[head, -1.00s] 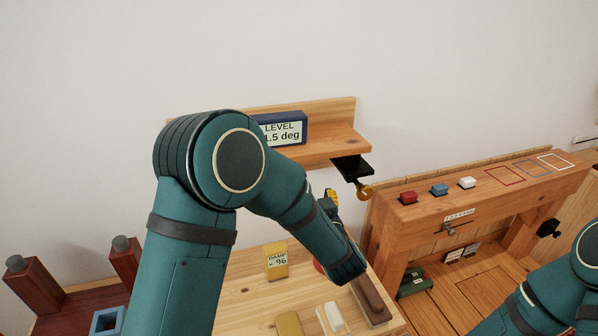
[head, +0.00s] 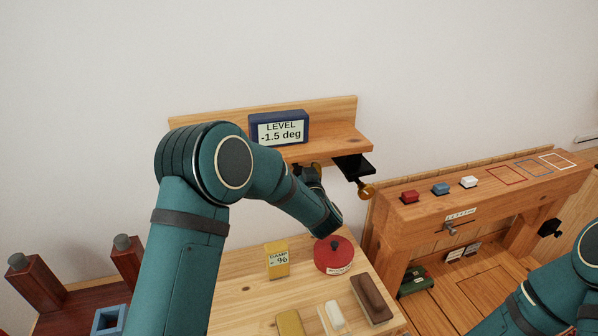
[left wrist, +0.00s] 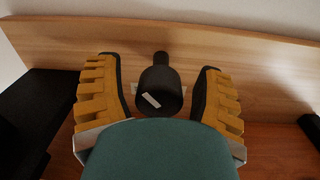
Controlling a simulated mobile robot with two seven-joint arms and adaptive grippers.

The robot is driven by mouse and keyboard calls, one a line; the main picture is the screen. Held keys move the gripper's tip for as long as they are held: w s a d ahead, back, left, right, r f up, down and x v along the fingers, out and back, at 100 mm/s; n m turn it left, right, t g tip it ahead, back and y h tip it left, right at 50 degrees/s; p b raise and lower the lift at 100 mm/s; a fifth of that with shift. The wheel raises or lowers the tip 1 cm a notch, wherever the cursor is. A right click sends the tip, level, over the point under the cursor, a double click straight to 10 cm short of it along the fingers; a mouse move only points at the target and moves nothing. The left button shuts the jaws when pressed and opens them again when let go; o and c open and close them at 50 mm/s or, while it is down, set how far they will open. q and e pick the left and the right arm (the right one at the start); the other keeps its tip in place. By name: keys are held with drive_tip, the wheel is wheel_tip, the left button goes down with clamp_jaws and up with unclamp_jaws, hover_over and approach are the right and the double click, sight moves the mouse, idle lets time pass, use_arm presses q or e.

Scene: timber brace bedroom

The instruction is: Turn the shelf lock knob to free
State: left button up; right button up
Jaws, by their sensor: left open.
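The wooden shelf (head: 345,140) is on the wall, with a blue level display (head: 279,128) on it reading -1.5 deg. My left gripper (head: 307,168) is at the underside of the shelf in the head view. In the left wrist view a black knob (left wrist: 160,92) with a slanted white mark sits between the fingers of my left gripper (left wrist: 159,66). The yellow-padded fingers are open, one on each side, with gaps to the knob. The knob is hidden in the head view. My right gripper is out of view.
Below are a red round weight (head: 334,257), a yellow damp meter (head: 277,260) and a brown block (head: 371,298). A wooden bench (head: 390,225) with coloured blocks stands right.

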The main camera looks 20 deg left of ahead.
use_arm(q)
clamp_jaws()
